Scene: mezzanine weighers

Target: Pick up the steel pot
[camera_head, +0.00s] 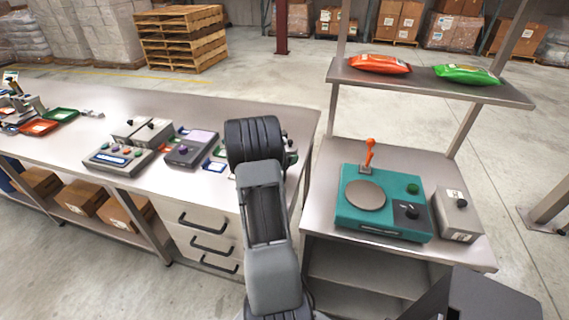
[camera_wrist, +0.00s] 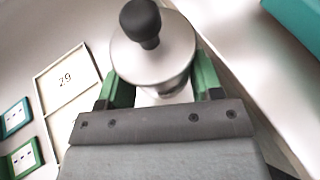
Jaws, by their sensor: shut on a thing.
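The steel pot (camera_wrist: 176,52) is a round, shiny metal vessel with a black ball knob on top. It fills the upper middle of the wrist view. My gripper (camera_wrist: 158,82) has its two green fingers on either side of the pot, shut on it. I cannot tell whether the pot touches the bench top. In the head view my own arm hides the pot and most of the gripper at the right end of the long bench (camera_head: 230,102).
A control box (camera_head: 120,158) and a grey device (camera_head: 191,148) stand left of my arm.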

